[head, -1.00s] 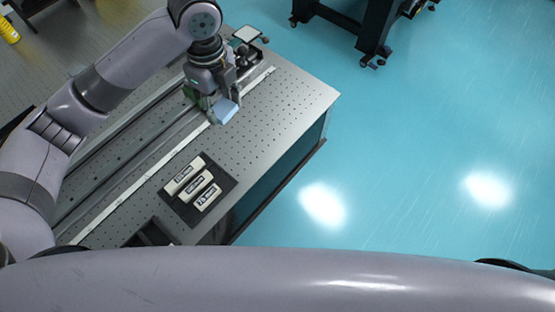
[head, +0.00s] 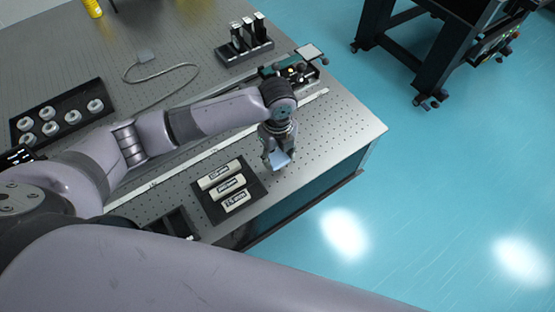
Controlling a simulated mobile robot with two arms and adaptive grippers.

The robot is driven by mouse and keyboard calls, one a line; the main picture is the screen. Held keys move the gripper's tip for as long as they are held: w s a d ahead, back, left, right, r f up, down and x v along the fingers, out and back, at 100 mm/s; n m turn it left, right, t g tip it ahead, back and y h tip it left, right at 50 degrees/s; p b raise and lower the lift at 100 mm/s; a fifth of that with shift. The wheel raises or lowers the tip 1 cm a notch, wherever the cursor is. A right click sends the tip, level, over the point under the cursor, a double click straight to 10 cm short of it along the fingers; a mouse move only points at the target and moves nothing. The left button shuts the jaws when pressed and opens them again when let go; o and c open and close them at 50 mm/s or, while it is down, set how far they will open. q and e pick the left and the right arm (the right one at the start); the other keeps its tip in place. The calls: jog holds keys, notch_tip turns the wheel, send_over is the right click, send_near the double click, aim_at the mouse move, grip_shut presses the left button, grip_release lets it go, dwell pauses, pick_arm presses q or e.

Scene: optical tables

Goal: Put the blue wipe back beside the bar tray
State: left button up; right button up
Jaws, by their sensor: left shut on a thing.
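The blue wipe (head: 281,161) is a small light-blue piece held in the fingers of my left gripper (head: 277,154). The gripper points down over the perforated optical table, to the right of a dark tray (head: 215,206) that holds several pale labelled bars (head: 229,186). Whether the wipe touches the table cannot be told. My right gripper does not show in the head view.
A rail (head: 312,101) with a small optical device (head: 291,70) runs behind the gripper. A black tray of round parts (head: 62,116) and a post rack (head: 245,48) stand farther back. The table's right edge (head: 375,146) drops to blue floor.

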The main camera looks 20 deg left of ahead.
aim_at(277, 157)
pick_arm(q)
notch_tip(277, 157, down, 4)
jog(key=shift+r, duration=0.15)
jog(key=shift+f, duration=0.25)
jog(key=o, duration=1)
notch_tip(277, 157, up, 12)
jog(key=shift+r+b, duration=0.2)
jog(key=shift+b, duration=0.15)
jog(key=shift+f, duration=0.1)
